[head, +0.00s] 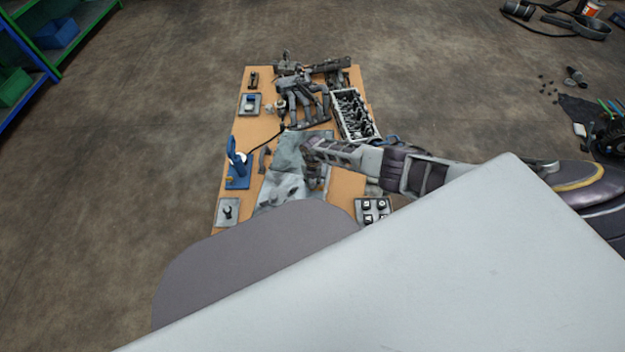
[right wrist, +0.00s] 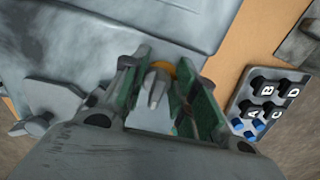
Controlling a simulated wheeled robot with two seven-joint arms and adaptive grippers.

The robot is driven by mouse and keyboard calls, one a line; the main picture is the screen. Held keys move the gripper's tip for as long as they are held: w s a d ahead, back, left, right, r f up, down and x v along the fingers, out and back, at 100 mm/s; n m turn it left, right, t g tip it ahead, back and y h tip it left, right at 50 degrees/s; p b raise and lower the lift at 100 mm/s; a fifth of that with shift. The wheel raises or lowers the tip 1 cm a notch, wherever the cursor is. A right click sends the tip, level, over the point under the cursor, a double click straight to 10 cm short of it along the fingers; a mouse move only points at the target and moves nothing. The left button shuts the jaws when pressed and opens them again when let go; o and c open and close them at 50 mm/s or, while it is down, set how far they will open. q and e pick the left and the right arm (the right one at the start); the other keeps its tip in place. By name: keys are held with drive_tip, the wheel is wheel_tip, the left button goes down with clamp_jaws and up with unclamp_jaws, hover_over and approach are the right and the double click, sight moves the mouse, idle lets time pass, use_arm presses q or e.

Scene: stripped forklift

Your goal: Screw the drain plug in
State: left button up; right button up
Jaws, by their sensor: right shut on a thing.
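The drain plug (right wrist: 157,88) shows in the right wrist view as a small grey metal piece with an orange ring at its far end. It sits between the green-padded fingers of my right gripper (right wrist: 158,92), which is shut on it. Its far end is close to a large grey metal casing (right wrist: 85,30); I cannot tell whether they touch or whether the plug is in a hole. In the head view my right gripper (head: 308,148) is over the grey casing (head: 283,188) on the workbench, and the plug is too small to make out. My left gripper is not in view.
The wooden bench (head: 347,184) holds engine parts (head: 300,95) at the back and an open block (head: 352,115) at the right. A blue tool (head: 236,160) stands at the left. A lettered holder (right wrist: 267,105) is right of the gripper.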

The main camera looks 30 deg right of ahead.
drive_tip(key=o, duration=0.9)
drive_tip(key=shift+d, duration=0.1)
drive_tip(key=shift+r, duration=0.1)
drive_tip(key=shift+r+p, duration=2.15)
drive_tip(key=shift+p, duration=0.1)
drive_tip(key=o, duration=0.5)
drive_tip(key=shift+o, duration=0.2)
drive_tip(key=shift+r, duration=0.25)
wheel_tip(320, 180, up, 12)
drive_tip(key=shift+f, duration=0.25)
